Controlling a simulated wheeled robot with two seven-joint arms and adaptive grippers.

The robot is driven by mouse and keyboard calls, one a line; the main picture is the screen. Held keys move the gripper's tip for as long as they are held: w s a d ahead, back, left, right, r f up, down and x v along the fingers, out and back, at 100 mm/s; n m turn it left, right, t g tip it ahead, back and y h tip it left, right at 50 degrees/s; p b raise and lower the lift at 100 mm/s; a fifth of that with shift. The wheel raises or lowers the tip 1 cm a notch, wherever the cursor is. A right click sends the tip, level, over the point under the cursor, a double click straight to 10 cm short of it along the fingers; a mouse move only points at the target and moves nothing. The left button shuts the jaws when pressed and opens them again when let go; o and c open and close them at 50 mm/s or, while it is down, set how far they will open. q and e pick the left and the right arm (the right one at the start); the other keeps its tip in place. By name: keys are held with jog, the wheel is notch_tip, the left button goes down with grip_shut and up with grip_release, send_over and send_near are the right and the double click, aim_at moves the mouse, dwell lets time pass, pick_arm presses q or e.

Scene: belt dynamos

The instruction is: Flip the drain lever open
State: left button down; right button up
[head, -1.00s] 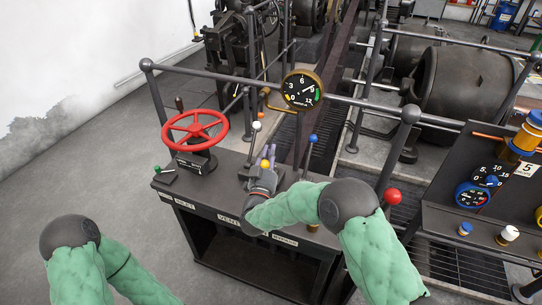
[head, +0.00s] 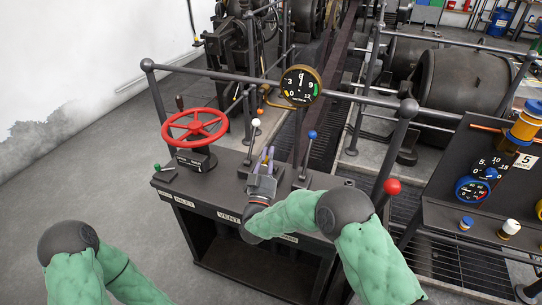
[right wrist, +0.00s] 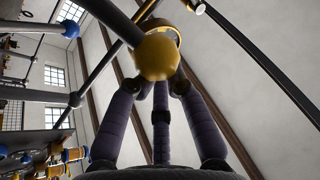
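My right gripper (head: 264,160) is over the middle of the dark control desk, with its purple fingers at a lever. In the right wrist view the lever's yellow knob (right wrist: 158,57) lies at the fingertips and hides part of them. The lever's dark rod (right wrist: 113,22) runs off toward the upper left. I cannot tell whether the fingers grip the knob. A white-knobbed lever (head: 256,122) stands left of the gripper, and a blue-knobbed lever (head: 312,134) stands right. My arm partly covers the label beyond VENT, so I cannot read which lever is the drain. My left gripper is out of view.
The desk (head: 238,199) carries a red handwheel (head: 195,127) and a green-knobbed lever (head: 157,167) at left. A round gauge (head: 301,86) sits on the rail behind. A red-knobbed lever (head: 392,187) and an instrument panel (head: 500,180) stand to the right.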

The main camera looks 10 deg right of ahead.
jog(key=shift+o, duration=0.9)
jog(key=a+f, duration=0.1)
jog(key=a+f+n+y, duration=0.1)
jog(key=shift+s+f+y, duration=0.15)
jog(key=shift+f+y, duration=0.15)
jog(key=shift+f, duration=0.1)
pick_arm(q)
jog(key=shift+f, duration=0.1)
pick_arm(e)
jog(key=shift+o, duration=0.3)
jog(key=shift+s+f, duration=0.2)
jog(key=shift+s, duration=0.05)
jog(key=shift+o, duration=0.4)
jog(key=v, duration=0.3)
jog(key=shift+s+a, duration=0.2)
jog(key=shift+a, duration=0.3)
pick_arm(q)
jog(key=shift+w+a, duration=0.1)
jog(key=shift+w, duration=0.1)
pick_arm(e)
jog(key=s+m+h, duration=0.1)
jog(key=s, duration=0.5)
jog(key=shift+a+f+h, duration=0.3)
jog(key=shift+a+f, duration=0.05)
jog(key=shift+s, duration=0.1)
